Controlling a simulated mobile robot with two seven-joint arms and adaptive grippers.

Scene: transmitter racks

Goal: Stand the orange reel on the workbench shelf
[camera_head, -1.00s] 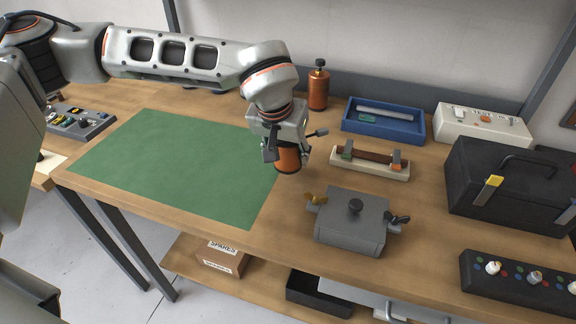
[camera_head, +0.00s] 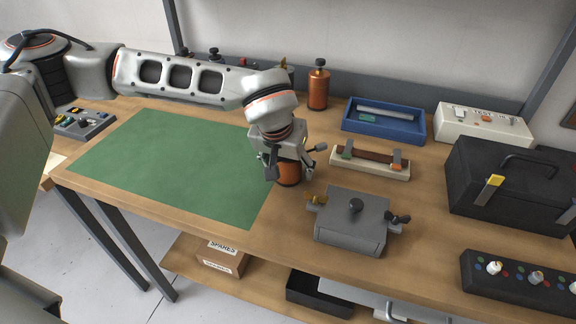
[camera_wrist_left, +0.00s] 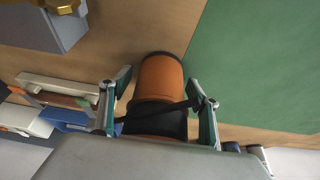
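The orange reel (camera_head: 288,173), a short cylinder with dark ends, is between the fingers of my left gripper (camera_head: 287,165), just right of the green mat. In the left wrist view the reel (camera_wrist_left: 160,82) points away between the two fingertips (camera_wrist_left: 158,80), which lie close along its sides. The gripper looks shut on it. I cannot tell whether its lower end touches the bench. The workbench's lower shelf (camera_head: 262,288) shows below the front edge. My right gripper is not in view.
The green mat (camera_head: 165,165) is bare. A grey lidded box (camera_head: 350,225) stands front right of the reel. A fuse-like holder (camera_head: 372,162), blue tray (camera_head: 384,122), copper canister (camera_head: 318,88) and black case (camera_head: 510,185) stand behind and right. A spares carton (camera_head: 222,257) and black bin (camera_head: 318,296) occupy the shelf.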

